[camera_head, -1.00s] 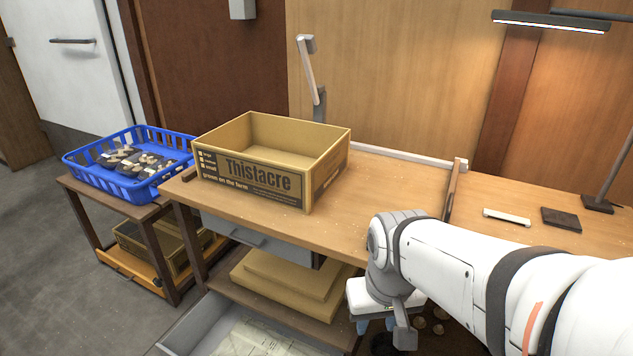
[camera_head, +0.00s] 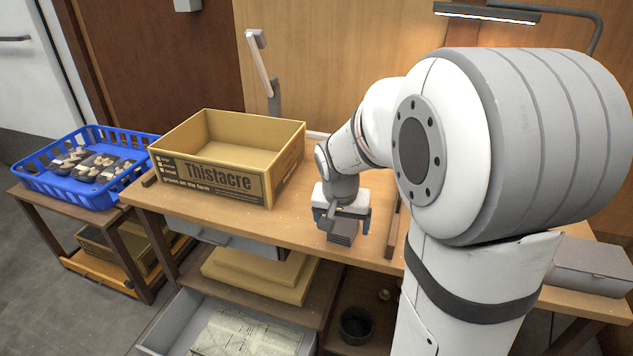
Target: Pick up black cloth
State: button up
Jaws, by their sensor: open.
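A dark, flat, layered piece that looks like the folded black cloth (camera_head: 342,237) lies on the wooden table, right of the cardboard box. My gripper (camera_head: 342,222) points down right over it, with its blue-tipped fingers apart on either side. The gripper is open. Its body hides the upper part of the cloth, and I cannot tell whether the fingers touch it.
An open cardboard box (camera_head: 212,184) marked Thistacre stands on the table (camera_head: 300,230) to the left. A blue crate (camera_head: 62,190) with packed mushroom trays is farther left. A grey drawer (camera_head: 172,325) is open below. My arm hides much of the right side.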

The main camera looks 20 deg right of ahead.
aim_at(344, 226)
jog(key=shift+m, duration=0.8)
jog(key=w, duration=0.1)
jog(key=w+d, duration=0.1)
jog(key=w+d+p, duration=0.1)
jog(key=w, duration=0.1)
jog(key=shift+d+f, duration=0.15)
jog(key=shift+d, duration=0.1)
jog(key=x, duration=0.6)
jog(key=shift+w+a+f+b, duration=0.15)
jog(key=shift+w+f+b, duration=0.05)
jog(key=shift+w+b, duration=0.25)
jog(key=shift+w+f, duration=0.15)
jog(key=shift+f, duration=0.3)
jog(key=shift+f+b, duration=0.25)
jog(key=shift+b, duration=0.15)
jog(key=shift+c, duration=0.4)
jog(key=c, duration=1)
jog(key=shift+r+p, duration=0.45)
jog(key=shift+p, duration=0.1)
notch_tip(344, 226, up, 10)
jog(key=p, duration=0.1)
jog(key=shift+f, duration=0.15)
